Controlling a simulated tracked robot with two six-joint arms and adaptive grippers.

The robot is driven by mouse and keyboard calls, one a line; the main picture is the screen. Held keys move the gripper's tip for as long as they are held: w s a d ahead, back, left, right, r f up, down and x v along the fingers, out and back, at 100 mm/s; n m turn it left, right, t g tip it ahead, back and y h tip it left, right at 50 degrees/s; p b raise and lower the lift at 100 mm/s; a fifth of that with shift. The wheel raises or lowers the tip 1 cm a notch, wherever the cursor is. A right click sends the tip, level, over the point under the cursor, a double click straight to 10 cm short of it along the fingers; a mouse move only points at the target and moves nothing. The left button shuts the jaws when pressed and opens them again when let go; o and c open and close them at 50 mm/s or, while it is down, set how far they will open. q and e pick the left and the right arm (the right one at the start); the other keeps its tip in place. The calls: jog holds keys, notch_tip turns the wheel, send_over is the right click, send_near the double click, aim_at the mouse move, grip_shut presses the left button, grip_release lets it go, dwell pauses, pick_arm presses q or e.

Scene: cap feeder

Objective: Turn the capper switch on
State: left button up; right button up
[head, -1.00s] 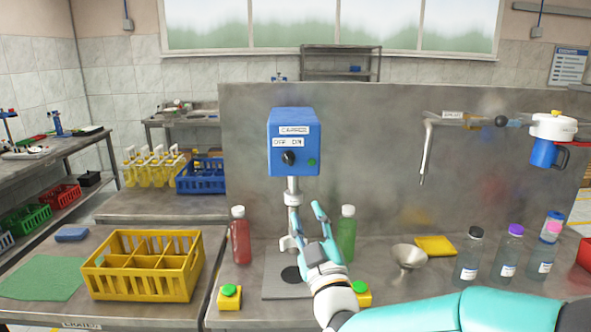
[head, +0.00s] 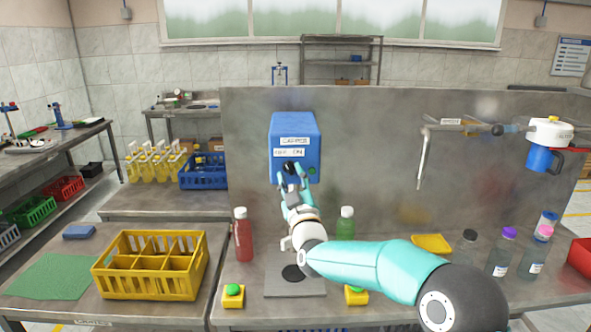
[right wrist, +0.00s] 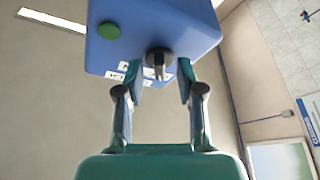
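In the right wrist view the switch knob (right wrist: 158,60) shows between my two fingertips, with gaps on both sides. My right gripper (head: 291,173) is open at the box front, just below the labels; it also shows in the right wrist view (right wrist: 159,85). The switch's exact setting cannot be told. My left gripper is not in view.
A green button or lamp (right wrist: 109,29) is on the box beside the switch. A red bottle (head: 243,238) and a green bottle (head: 345,225) stand below. Yellow button boxes (head: 233,295) sit at the bench front. A yellow crate (head: 150,282) is left.

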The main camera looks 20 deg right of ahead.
jog(key=shift+w+r, duration=0.1)
jog(key=shift+w, duration=0.15)
